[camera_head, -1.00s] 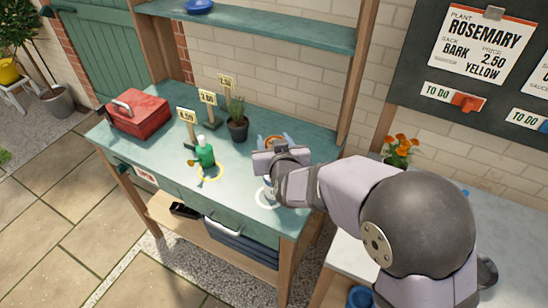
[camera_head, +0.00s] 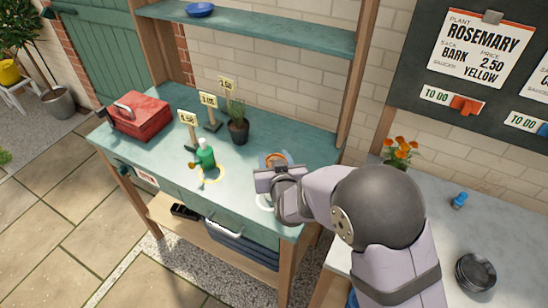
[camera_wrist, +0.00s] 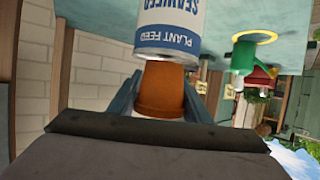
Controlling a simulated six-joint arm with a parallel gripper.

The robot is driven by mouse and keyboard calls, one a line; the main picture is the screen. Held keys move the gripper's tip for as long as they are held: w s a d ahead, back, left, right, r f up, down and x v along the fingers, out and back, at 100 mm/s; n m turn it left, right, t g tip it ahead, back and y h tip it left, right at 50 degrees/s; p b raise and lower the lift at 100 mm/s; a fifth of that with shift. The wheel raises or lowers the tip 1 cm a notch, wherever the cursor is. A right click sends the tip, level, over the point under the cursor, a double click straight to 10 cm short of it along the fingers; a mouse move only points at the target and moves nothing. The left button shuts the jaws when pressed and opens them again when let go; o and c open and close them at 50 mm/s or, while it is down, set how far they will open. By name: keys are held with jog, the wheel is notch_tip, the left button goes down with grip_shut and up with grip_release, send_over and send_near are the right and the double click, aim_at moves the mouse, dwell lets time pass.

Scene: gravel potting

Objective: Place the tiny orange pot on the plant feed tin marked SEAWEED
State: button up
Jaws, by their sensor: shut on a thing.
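The tiny orange pot (camera_wrist: 160,90) is held between the two fingers of my gripper (camera_wrist: 158,98) in the wrist view, which shows the scene upside down. Its wide rim faces my palm and its narrow base faces the tin. The white and blue plant feed tin marked SEAWEED (camera_wrist: 168,25) is directly beyond the pot's base. The two overlap in the picture, and I cannot tell whether they touch. In the head view, the orange pot (camera_head: 276,156) shows as a rim at my gripper (camera_head: 275,165); my gripper and wrist hide the tin.
The green bench (camera_head: 170,90) holds a red toolbox (camera_head: 140,115), price signs, a potted herb (camera_head: 238,130) and a green spray bottle (camera_head: 204,154) in a yellow ring. A white ring (camera_head: 262,202) lies partly under my wrist. A shelf (camera_head: 260,30) runs above the back.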

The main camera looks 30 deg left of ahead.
jog(key=shift+f, duration=0.15)
jog(key=o, duration=1.1)
jog(key=shift+s+r, duration=0.1)
jog(key=shift+r, duration=0.15)
jog(key=b+v, duration=0.2)
jog(key=v, duration=0.9)
jog(key=shift+s+d, duration=0.3)
jog(key=shift+d, duration=0.1)
